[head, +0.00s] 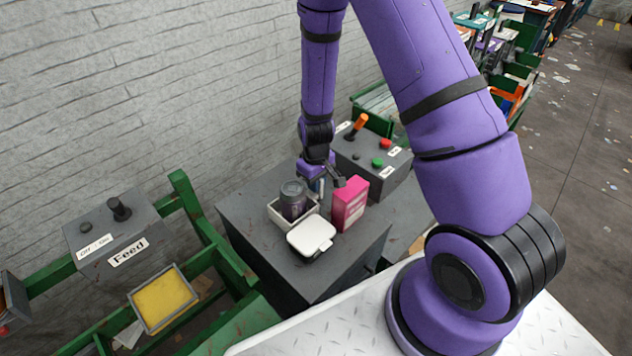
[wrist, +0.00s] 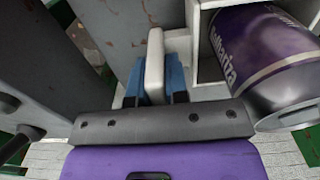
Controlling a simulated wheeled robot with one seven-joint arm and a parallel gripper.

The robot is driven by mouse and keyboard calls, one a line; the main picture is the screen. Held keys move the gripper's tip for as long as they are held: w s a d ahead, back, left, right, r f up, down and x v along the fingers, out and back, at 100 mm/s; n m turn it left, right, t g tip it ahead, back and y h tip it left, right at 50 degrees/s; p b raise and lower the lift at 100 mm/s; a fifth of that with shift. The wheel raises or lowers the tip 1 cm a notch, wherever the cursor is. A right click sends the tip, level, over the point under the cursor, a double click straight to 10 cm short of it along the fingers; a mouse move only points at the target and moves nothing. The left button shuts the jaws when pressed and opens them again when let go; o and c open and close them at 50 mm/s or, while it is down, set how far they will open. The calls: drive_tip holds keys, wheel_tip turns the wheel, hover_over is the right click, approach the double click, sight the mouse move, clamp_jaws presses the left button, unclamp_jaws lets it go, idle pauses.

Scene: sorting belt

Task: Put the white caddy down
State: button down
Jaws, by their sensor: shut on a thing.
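The white caddy (head: 281,219) is at the top of the grey cabinet in the head view, with a dark purple can (head: 292,201) standing in it. My gripper (head: 320,187) is at the caddy's back right side and partly hidden. In the wrist view, the blue fingers of my gripper (wrist: 158,88) are shut on a white upright part of the caddy (wrist: 154,64). The purple can (wrist: 265,55) also shows there, to the right of the fingers. I cannot tell whether the caddy's base touches the cabinet top.
On the grey cabinet (head: 262,250), a white lidded box (head: 312,235) is close in front of the caddy and a pink box (head: 350,203) is to its right. A control box (head: 372,155) with an orange lever is behind. A green frame (head: 205,230) runs along the left.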

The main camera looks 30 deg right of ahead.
drive_tip(key=shift+f, duration=0.15)
drive_tip(key=c, duration=1.1)
unclamp_jaws()
